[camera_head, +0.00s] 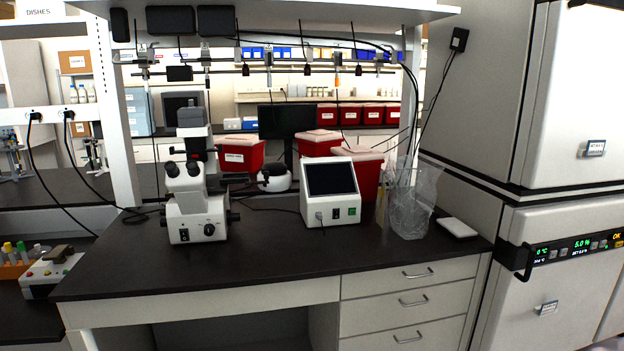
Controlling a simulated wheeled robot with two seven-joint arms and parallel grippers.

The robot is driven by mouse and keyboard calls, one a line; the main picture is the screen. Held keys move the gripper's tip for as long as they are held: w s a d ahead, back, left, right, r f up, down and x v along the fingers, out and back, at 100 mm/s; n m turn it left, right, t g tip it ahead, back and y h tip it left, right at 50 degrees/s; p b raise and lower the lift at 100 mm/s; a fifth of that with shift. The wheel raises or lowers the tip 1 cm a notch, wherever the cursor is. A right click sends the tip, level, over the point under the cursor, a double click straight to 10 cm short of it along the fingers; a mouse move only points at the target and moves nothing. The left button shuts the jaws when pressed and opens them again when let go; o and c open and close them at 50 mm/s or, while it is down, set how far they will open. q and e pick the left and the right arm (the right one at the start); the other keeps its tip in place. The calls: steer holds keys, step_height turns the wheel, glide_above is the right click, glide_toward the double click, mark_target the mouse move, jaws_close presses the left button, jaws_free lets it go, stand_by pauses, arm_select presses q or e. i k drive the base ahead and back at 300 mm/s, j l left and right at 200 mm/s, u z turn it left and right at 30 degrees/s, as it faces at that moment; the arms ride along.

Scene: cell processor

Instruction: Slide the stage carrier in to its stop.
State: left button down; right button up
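A white microscope (196,205) stands on the left part of the dark bench top. Dark parts stick out from its right side at stage height. I cannot make out a stage carrier there, or how far in one sits. A white instrument (330,205) with a dark slanted screen stands right of the microscope, with a cable at its front. Neither of my grippers is in view.
The dark bench top (270,265) is clear along its front. Red bins (240,154) stand behind. A clear bag-lined container (410,208) and a white flat pad (457,228) are at right. Drawers (412,301) are below. Stacked incubators (560,240) stand at right. Cables hang from the shelf.

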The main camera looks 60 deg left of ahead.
mark_target(244, 174)
steer(key=u, duration=2.3)
steer(key=i+j, duration=0.15)
steer(key=j, duration=0.15)
